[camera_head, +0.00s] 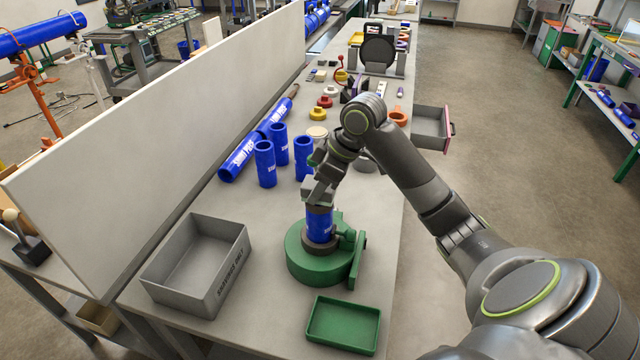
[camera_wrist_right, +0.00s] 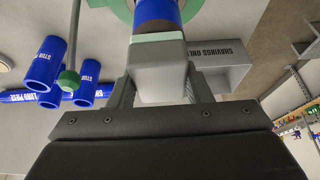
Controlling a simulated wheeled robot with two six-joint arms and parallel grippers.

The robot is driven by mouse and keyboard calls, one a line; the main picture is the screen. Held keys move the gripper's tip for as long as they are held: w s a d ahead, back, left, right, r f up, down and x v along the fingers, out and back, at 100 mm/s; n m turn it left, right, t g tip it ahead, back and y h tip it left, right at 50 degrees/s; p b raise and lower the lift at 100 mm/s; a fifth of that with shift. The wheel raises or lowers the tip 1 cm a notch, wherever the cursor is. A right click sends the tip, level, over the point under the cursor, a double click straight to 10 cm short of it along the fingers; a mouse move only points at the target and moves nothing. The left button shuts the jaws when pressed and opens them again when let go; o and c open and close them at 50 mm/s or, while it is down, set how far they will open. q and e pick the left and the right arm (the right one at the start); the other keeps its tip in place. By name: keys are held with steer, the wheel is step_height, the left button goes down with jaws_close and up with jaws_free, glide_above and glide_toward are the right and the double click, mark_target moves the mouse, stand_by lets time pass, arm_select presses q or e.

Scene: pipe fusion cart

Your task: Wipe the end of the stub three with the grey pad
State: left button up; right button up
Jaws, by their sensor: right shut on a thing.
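A blue stub (camera_head: 320,221) stands upright in the collar of a green round clamp (camera_head: 303,262) on the bench; its lettering is too small to read. My right gripper (camera_head: 322,178) is above it, fingers pointing down. It is shut on the grey pad (camera_head: 318,191), a pale block that is at the stub's upper end. In the right wrist view the pad (camera_wrist_right: 160,80) sits between the fingers, with a greenish face against or very close to the blue stub (camera_wrist_right: 156,10). The stub's end face is hidden by the pad. My left gripper is not in view.
Several blue stubs (camera_head: 265,165) stand behind, beside a long blue pipe (camera_head: 237,161). A grey shavings tray (camera_head: 165,278) is at the left, an empty green tray (camera_head: 318,325) in front. A white panel (camera_head: 150,130) borders the bench's left side. An open drawer (camera_head: 430,128) juts out right.

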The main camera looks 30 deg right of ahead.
steer(key=shift+f, duration=0.35)
stand_by(0.4)
